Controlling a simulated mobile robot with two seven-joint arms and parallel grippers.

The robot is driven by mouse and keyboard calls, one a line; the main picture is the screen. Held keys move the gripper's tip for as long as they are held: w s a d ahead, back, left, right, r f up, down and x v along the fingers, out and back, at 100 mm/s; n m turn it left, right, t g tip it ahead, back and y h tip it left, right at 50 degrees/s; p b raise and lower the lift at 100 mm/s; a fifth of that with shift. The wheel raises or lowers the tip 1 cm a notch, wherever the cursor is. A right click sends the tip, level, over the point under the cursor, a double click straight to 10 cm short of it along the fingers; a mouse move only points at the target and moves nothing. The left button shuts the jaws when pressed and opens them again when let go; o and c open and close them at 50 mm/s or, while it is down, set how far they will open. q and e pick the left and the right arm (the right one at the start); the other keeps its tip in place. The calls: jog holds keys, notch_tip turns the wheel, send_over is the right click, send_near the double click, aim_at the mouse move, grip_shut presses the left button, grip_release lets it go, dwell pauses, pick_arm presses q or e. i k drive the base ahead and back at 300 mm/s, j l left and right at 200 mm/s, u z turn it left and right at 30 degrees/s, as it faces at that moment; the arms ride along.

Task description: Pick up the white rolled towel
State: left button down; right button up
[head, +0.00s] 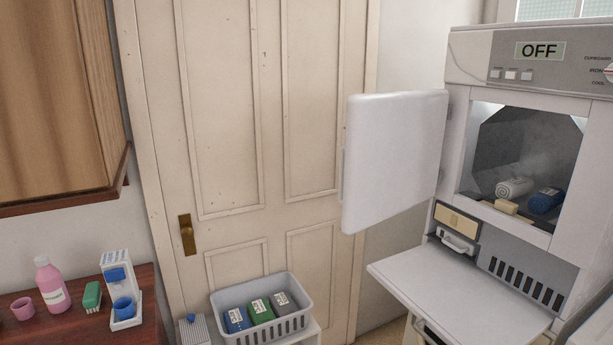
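The white rolled towel (514,188) lies inside the lit compartment of the white cabinet (468,150) at the right. Its rolled end faces outward. A blue rolled towel (545,200) lies just to its right. A small tan block (506,207) sits in front of the white towel, near the opening's lower edge. The cabinet door (394,160) stands open, swung out to the left. Neither of my grippers shows in the head view.
A flat white shelf (455,300) juts out below the compartment. A grey basket (262,308) with several labelled packs stands at bottom centre. A dark red-brown counter (70,325) at left holds a pink bottle (52,286) and small items. A wooden cupboard (58,95) hangs above it.

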aim_at(515, 188)
jog(key=z, duration=1.3)
